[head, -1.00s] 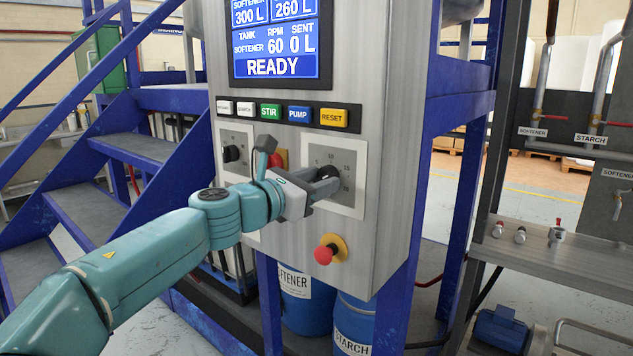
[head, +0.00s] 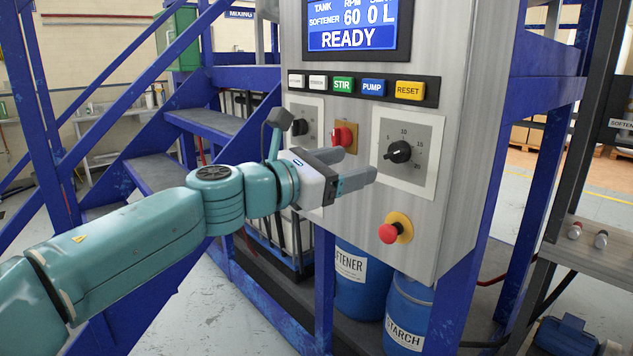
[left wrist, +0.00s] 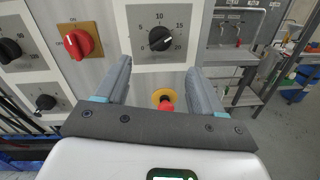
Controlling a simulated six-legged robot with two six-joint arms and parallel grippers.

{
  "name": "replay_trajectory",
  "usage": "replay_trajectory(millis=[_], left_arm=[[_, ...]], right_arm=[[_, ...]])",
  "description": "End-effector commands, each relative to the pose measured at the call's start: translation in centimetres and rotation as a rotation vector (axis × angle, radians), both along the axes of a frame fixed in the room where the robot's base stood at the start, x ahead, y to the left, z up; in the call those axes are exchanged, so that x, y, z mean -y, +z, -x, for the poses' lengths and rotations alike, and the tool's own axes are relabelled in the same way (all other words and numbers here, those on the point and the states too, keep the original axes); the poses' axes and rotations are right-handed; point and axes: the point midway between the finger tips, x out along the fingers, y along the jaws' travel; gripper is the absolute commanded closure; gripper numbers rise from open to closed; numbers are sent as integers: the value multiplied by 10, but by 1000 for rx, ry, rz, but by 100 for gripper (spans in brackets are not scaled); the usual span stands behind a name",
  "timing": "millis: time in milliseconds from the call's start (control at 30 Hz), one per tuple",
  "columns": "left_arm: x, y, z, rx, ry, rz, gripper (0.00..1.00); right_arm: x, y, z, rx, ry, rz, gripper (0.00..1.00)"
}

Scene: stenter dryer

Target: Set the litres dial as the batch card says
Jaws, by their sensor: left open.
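The litres dial (head: 398,152) is a black knob on a pale square plate marked 5 to 20, on the grey control panel. Its white pointer mark appears to face lower left in the head view. The dial also shows in the left wrist view (left wrist: 160,39), ahead of and between the finger lines. My left gripper (head: 357,166) is open and empty, just left of the dial in the head view and apart from the knob. Its two fingers (left wrist: 160,72) show in the left wrist view. The display (head: 352,24) reads READY, 60 and 0 L. No batch card is legible.
A red rotary switch (head: 343,136) and another black dial (head: 300,127) sit left of the litres dial. A red emergency button (head: 390,233) projects below it. A row of push buttons (head: 356,86) runs above. Blue drums (head: 408,312) stand under the panel.

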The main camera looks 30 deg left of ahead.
Motion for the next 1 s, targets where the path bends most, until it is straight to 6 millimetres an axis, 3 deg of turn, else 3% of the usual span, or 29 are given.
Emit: replay_trajectory(millis=[133, 333, 933, 1000], left_arm=[[-15, -1, 32, 2, 4, 0, 32], [-25, 0, 54, 1, 1, -1, 32], [-26, 0, 58, -2, 1, -1, 32], [-26, -9, 51, -21, -1, 1, 32]], right_arm=[[0, -6, 0, 0, 0, 0, 57], [0, -9, 0, 0, 0, 0, 57], [0, -9, 0, 0, 0, 0, 57], [0, -8, 0, 0, 0, 0, 57]])
